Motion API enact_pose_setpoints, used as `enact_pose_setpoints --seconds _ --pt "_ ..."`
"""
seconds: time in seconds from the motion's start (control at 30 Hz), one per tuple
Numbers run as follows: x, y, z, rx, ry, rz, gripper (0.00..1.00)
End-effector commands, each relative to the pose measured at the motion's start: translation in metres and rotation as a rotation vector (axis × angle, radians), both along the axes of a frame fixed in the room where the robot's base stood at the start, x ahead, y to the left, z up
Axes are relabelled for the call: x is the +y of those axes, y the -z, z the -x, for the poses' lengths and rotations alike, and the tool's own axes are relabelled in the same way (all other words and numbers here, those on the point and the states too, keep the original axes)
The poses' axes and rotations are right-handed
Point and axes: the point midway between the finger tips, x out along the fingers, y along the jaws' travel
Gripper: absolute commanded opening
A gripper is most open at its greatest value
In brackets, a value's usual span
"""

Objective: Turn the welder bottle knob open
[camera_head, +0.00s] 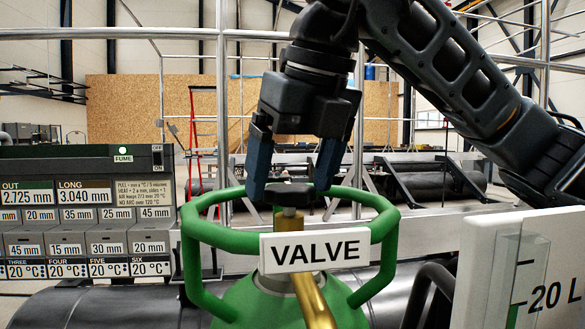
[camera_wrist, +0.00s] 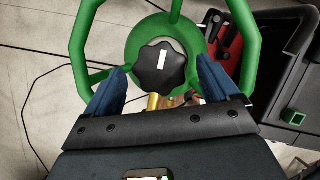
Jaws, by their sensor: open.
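The black lobed knob (camera_head: 291,194) sits on top of the brass valve of the green welder bottle (camera_head: 250,303), inside its green guard ring (camera_head: 213,243). In the wrist view the knob (camera_wrist: 175,76) carries a short white mark that runs nearly up and down. My gripper (camera_head: 289,188) points down from above, its two blue fingers open on either side of the knob. The wrist view shows gaps between the fingertips and the knob on both sides. A white VALVE sign (camera_head: 315,250) hides part of the valve body.
A grey panel (camera_head: 80,215) with size labels and a FUME switch stands at the left. A white board (camera_head: 490,265) marked 20 L stands at the right. A dark pipe (camera_head: 95,305) lies behind the bottle. The guard ring closely surrounds the knob area.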

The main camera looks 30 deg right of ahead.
Motion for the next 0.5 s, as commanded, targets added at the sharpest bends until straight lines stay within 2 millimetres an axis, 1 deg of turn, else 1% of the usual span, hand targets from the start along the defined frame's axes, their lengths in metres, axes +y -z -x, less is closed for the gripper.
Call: enact_pose_setpoints --seconds 0.13,0.33,0.37,0.5 --pt "0.0004 0.0045 -0.0015 0.000 -0.001 0.000 0.88" --pt "0.0003 0.0048 -0.0017 -0.001 -0.001 0.000 0.88" --pt "0.0003 0.0048 -0.0017 -0.001 -0.001 0.000 0.86" --pt "0.0003 0.0047 -0.0016 -0.001 -0.001 0.000 0.73"
